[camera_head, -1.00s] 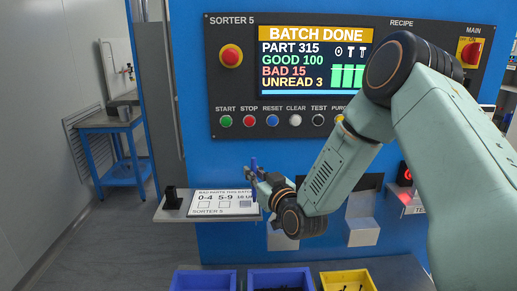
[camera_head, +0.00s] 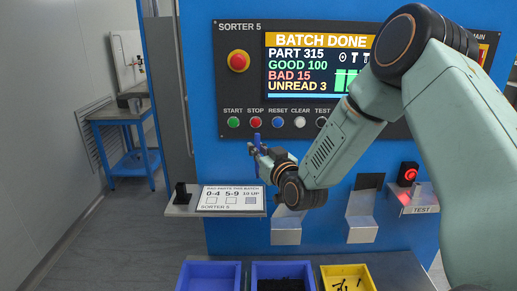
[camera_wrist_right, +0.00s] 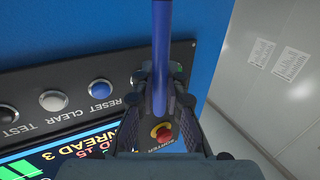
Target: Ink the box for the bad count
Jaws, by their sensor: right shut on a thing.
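My right gripper (camera_head: 262,152) is shut on a blue pen (camera_head: 257,142), held upright above the right end of the card and clear of it. In the right wrist view the pen (camera_wrist_right: 161,60) stands between the fingers. The card (camera_head: 231,207) lies on a small shelf and has boxes marked 0-4, 5-9 and 10 UP, the last label small. The 10 UP box (camera_head: 250,201) looks filled with blue-grey; the other two look white. The screen (camera_head: 315,65) reads BATCH DONE, BAD 15. My left gripper is out of view.
A black holder (camera_head: 181,193) stands at the shelf's left end. A button row with a green START button (camera_head: 233,122) is above the shelf. Blue bins (camera_head: 210,266) and a yellow bin (camera_head: 347,268) with dark parts are below. Metal chutes (camera_head: 361,228) are at the right.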

